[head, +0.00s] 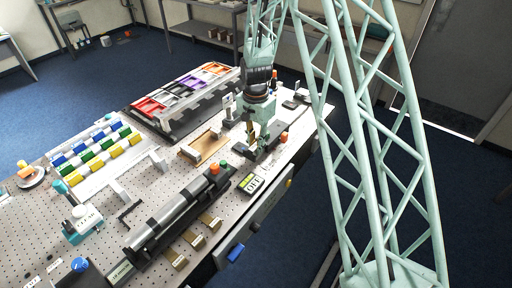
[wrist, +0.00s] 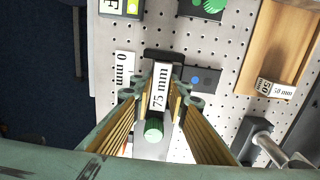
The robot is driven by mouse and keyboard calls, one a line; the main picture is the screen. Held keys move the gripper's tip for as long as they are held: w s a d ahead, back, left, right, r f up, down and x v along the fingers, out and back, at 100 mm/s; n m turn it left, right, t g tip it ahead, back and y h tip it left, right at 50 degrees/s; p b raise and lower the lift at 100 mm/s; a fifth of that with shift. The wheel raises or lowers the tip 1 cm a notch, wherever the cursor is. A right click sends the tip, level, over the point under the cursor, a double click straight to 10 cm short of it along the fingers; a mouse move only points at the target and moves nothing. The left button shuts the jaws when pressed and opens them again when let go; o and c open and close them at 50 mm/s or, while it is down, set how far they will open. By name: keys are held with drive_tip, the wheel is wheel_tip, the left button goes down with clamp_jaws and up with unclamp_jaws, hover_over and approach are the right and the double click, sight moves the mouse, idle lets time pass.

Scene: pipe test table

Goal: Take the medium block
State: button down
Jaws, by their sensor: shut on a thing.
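My gripper (wrist: 160,92) is shut on a block with a white label reading "75 mm" (wrist: 160,80), which sits between the two fingers in the wrist view. I take this to be the medium block. A green cylinder (wrist: 153,128) also shows between the fingers; I cannot tell if it belongs to the block. In the head view my gripper (head: 257,147) is low over the right part of the perforated table, and the block there is mostly hidden. I cannot tell whether the block still touches what is beneath it.
A wooden tray (wrist: 276,45) with size labels lies right of the gripper in the wrist view. A partly hidden "0 mm" label (wrist: 124,68) and a dark piece with a blue dot (wrist: 203,79) are close by. The pipe fixture (head: 175,215) stands left in the head view.

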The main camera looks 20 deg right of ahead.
drive_tip(key=shift+r+p, duration=0.45)
drive_tip(key=shift+r, duration=1)
drive_tip(key=shift+s+r, duration=0.1)
drive_tip(key=shift+r, duration=0.1)
drive_tip(key=s+a+r+b, duration=0.1)
drive_tip(key=s+b, duration=0.3)
drive_tip(key=s, duration=1.1)
drive_tip(key=shift+s+r+b, duration=0.15)
drive_tip(key=shift+s+b, duration=0.2)
